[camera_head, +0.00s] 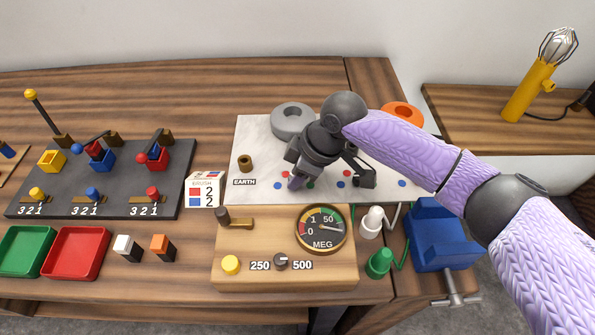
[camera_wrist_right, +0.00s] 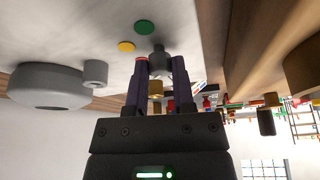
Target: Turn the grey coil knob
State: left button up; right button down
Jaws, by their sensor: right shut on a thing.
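My right gripper (camera_head: 297,182) reaches in from the right over the white board (camera_head: 262,133), fingers pointing down. In the right wrist view its two dark purple fingers (camera_wrist_right: 159,70) are closed on a dark grey knob (camera_wrist_right: 158,66), one finger on each side. The gripper hides this knob in the head view. The grey coil (camera_head: 291,121) is a thick ring at the back of the board, and it also shows at the left of the wrist view (camera_wrist_right: 48,86). A small grey cylinder (camera_wrist_right: 95,72) is beside it there. My left gripper is not in view.
An orange ring (camera_head: 402,114) is behind my right arm. In front is a wooden meter box (camera_head: 285,285) with a MEG dial (camera_head: 321,229). A blue vise (camera_head: 437,232) stands right. Left are a dark switch panel (camera_head: 120,190) and green and red trays (camera_head: 77,252).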

jog(key=n+g, duration=0.1)
jog(key=n, duration=0.1)
jog(key=shift+w+n+b, duration=0.1)
jog(key=shift+n+b, duration=0.2)
jog(key=n+g+b, duration=0.1)
jog(key=n, duration=0.1)
jog(key=shift+w+f+n, duration=0.1)
jog(key=shift+n, duration=0.3)
jog(key=shift+n+g+b, duration=0.3)
jog(key=shift+n+b, duration=0.4)
jog(key=shift+w+n+g+b, duration=0.1)
jog(key=shift+n+g+b, duration=0.2)
jog(key=shift+n+b, duration=0.55)
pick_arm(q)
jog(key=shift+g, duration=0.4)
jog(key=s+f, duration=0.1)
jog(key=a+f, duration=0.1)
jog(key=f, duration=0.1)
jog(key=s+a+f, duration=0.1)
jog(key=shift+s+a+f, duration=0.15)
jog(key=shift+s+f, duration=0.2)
pick_arm(e)
jog(key=shift+n, duration=0.65)
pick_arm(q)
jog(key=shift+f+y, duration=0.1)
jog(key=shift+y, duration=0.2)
pick_arm(e)
jog(key=shift+g+h, duration=0.3)
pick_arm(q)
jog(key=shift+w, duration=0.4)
